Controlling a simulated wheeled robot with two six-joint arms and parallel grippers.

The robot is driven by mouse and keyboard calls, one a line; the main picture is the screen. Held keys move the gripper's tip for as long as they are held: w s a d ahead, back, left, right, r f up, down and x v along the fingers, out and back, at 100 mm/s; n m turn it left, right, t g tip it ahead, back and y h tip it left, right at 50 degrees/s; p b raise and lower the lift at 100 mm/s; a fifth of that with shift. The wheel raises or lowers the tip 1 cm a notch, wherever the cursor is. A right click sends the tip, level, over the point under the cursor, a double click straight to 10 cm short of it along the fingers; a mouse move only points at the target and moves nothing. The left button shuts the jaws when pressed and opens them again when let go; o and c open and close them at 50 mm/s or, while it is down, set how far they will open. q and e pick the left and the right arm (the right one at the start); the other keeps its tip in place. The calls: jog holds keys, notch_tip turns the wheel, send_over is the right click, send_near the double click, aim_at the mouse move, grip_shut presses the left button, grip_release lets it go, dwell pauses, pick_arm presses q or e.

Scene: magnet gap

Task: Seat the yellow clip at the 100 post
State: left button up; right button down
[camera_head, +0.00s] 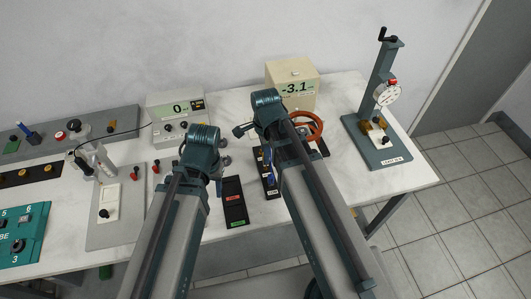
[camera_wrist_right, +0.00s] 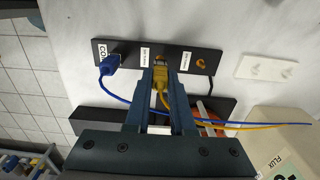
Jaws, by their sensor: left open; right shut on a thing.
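In the right wrist view my right gripper (camera_wrist_right: 163,82) is shut on the yellow clip (camera_wrist_right: 160,97). The clip's front end is at the middle post of a black terminal strip (camera_wrist_right: 221,63); I cannot tell whether it is fully down on the post. The small labels beside the posts are too small to read surely. A blue clip (camera_wrist_right: 112,62) is at the post marked COM. A bare brass post (camera_wrist_right: 201,63) is at the other end. In the head view my left gripper (camera_head: 223,152) is open and empty above the table; my right arm hides the right gripper and most of the strip.
A blue lead and a yellow lead (camera_wrist_right: 262,125) cross behind my right gripper. A black tray (camera_head: 234,202) lies between my arms. A gauge stand (camera_head: 375,95) is at the right.

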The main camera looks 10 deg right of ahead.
pick_arm(q)
jog(key=shift+f, duration=0.35)
pick_arm(e)
jog(key=shift+f, duration=0.3)
pick_arm(q)
jog(key=shift+f+b, duration=1.05)
jog(key=shift+b, duration=0.25)
pick_arm(e)
jog(key=shift+f, duration=1.05)
jog(key=c, duration=0.7)
grip_release()
pick_arm(q)
jog(key=shift+r, duration=0.2)
pick_arm(e)
jog(key=shift+r, duration=0.2)
pick_arm(q)
notch_tip(320, 180, up, 14)
jog(key=p, duration=1.4)
jog(key=shift+f, duration=0.25)
pick_arm(e)
notch_tip(320, 180, up, 14)
jog(key=shift+f, duration=0.25)
